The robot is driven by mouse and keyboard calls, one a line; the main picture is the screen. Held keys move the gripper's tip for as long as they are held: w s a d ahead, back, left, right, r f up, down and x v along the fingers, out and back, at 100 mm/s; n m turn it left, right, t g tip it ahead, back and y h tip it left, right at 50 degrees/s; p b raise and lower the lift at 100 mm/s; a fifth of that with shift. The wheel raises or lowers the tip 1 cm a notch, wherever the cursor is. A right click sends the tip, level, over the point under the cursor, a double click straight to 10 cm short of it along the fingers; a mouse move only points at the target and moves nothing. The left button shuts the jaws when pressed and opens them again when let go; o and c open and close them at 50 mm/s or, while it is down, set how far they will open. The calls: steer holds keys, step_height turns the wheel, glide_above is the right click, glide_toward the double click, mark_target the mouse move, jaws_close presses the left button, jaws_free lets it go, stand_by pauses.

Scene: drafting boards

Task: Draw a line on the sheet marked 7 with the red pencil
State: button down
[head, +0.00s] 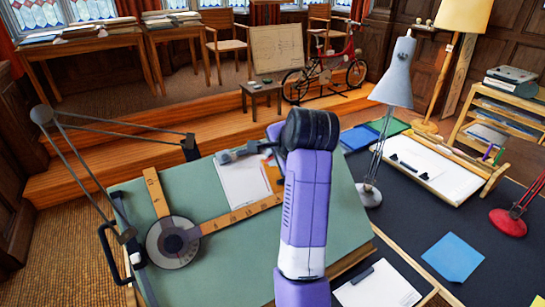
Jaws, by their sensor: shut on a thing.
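A white sheet (242,185) lies on the green drafting board (330,240), partly behind my purple arm. A grey bar-like thing (238,152) lies across the sheet's top edge; I cannot tell what it is. Other white sheets lie on the right board (445,180) and at the bottom (378,292). No number is readable on any sheet, so I cannot tell which is 7. I cannot make out the red pencil. My gripper is hidden behind my arm and its black joint, so its fingers and anything in them do not show.
A drafting machine with a round head (173,243) and wooden rulers (240,212) lies across the green board. A grey desk lamp (393,85) stands right of my arm. A red lamp base (512,224) and blue paper (452,256) are on the dark table.

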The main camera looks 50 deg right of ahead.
steer(key=shift+s+a+r+p, duration=0.1)
steer(key=shift+s+r+p, duration=0.25)
steer(key=shift+r, duration=0.25)
steer(key=shift+s+a+r+p, duration=0.1)
steer(key=shift+s+r+p, duration=0.1)
steer(key=shift+r+p, duration=0.3)
steer(key=shift+s+a+r+b, duration=0.1)
steer(key=shift+s+r, duration=0.25)
steer(key=shift+r, duration=0.35)
steer(key=shift+s+a+r+b, duration=0.1)
steer(key=shift+s+r, duration=0.3)
steer(key=shift+r, duration=0.25)
steer(key=shift+s+a+r+b, duration=0.1)
steer(key=shift+s+r, duration=0.25)
steer(key=shift+r, duration=0.35)
